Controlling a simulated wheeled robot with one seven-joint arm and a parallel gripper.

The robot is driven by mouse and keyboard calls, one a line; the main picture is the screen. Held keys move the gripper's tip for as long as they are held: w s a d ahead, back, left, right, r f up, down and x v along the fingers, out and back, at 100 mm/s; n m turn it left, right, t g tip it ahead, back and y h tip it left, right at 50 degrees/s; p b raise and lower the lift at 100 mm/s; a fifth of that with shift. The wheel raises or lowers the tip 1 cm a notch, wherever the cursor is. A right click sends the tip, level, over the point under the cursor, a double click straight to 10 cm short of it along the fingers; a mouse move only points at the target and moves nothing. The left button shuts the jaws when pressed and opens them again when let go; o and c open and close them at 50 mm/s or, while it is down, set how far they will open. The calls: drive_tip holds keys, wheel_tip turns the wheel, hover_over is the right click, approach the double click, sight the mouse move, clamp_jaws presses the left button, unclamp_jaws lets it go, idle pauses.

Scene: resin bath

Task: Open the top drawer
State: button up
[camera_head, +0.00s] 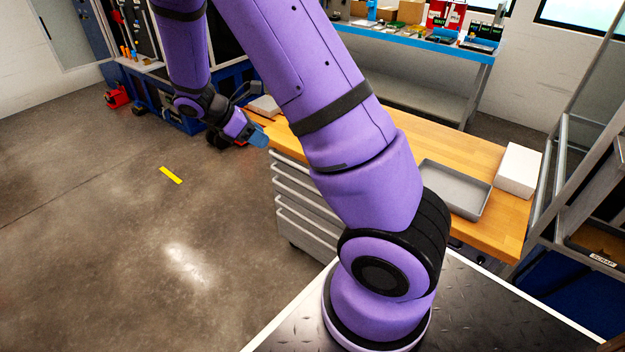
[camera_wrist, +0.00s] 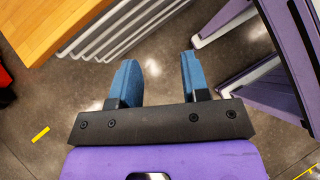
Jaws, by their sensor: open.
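A grey drawer cabinet (camera_head: 304,205) with a wooden top stands in the middle of the head view, partly hidden by my arm. Its top drawer (camera_head: 287,160) sits just under the wooden top, in line with the drawers below. In the wrist view the drawer fronts (camera_wrist: 115,30) show as pale parallel bars at the upper left, beside the wooden top (camera_wrist: 45,28). My gripper (camera_head: 262,136) is near the cabinet's far left corner. In the wrist view its blue fingers (camera_wrist: 157,82) are apart with only floor between them. It touches no handle that I can see.
A grey tray (camera_head: 455,189) and a white box (camera_head: 518,170) sit on the wooden top. A blue-topped bench (camera_head: 420,42) stands behind. A yellow strip (camera_head: 171,175) lies on the floor.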

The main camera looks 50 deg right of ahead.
drive_tip(key=w+d+f+n+t+h, duration=0.1)
drive_tip(key=d+f+n+t+h, duration=0.4)
drive_tip(key=f+n, duration=0.95)
drive_tip(key=d+f+n+t+h, duration=0.1)
drive_tip(key=d+f+n+h, duration=0.7)
drive_tip(key=f, duration=1.1)
drive_tip(key=x, duration=1)
drive_tip(key=shift+w+d+n+y, duration=0.15)
drive_tip(key=shift+w+n+y, duration=0.1)
drive_tip(key=shift+n+y, duration=0.1)
clamp_jaws()
